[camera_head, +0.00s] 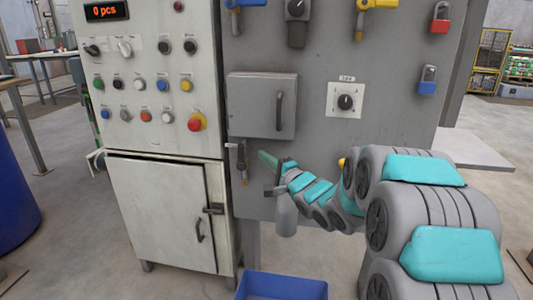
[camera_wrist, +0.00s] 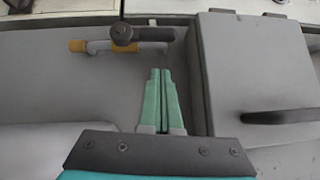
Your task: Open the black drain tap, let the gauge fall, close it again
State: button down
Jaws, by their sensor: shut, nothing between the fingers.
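The black drain tap (camera_head: 242,158) is on the grey panel, below a small grey door. It hangs down and has a brass end at the bottom. In the wrist view the tap (camera_wrist: 124,38) lies sideways across the upper part, and its black lever appears to run along the pipe. My gripper (camera_head: 262,157) is just right of the tap in the head view, with green fingers. The fingers also show in the wrist view (camera_wrist: 160,72), shut together and empty, with a gap between their tips and the tap. I cannot make out a gauge in either view.
The grey door (camera_head: 262,105) with a black handle sits right above the tap; in the wrist view the door (camera_wrist: 245,75) is close to the right of the fingers. A blue crate (camera_head: 282,287) stands on the floor below. A white control cabinet (camera_head: 160,205) is on the left.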

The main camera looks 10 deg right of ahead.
jog(key=s+d+f+n+g+h, duration=0.2)
jog(key=s+d+f+g+h, duration=0.15)
jog(key=s, duration=0.45)
jog(key=s+d+f+n+g+h, duration=0.25)
jog(key=s+d+f, duration=0.2)
jog(key=s, duration=0.35)
jog(key=s+d+f+n+g+h, duration=0.25)
jog(key=s+d+f+h, duration=0.2)
jog(key=s, duration=0.25)
jog(key=s+a+n+g, duration=0.2)
jog(key=s+g, duration=0.1)
jog(key=s, duration=0.7)
jog(key=s+a+n+g+y, duration=0.1)
jog(key=s+a+n+g, duration=0.1)
jog(key=s, duration=0.8)
jog(key=s+a+n+g+y, duration=0.1)
jog(key=s+g, duration=0.4)
jog(key=s, duration=0.5)
jog(key=shift+a+f+n+b, duration=0.35)
jog(key=shift+a+n, duration=0.45)
jog(key=shift+a, duration=0.15)
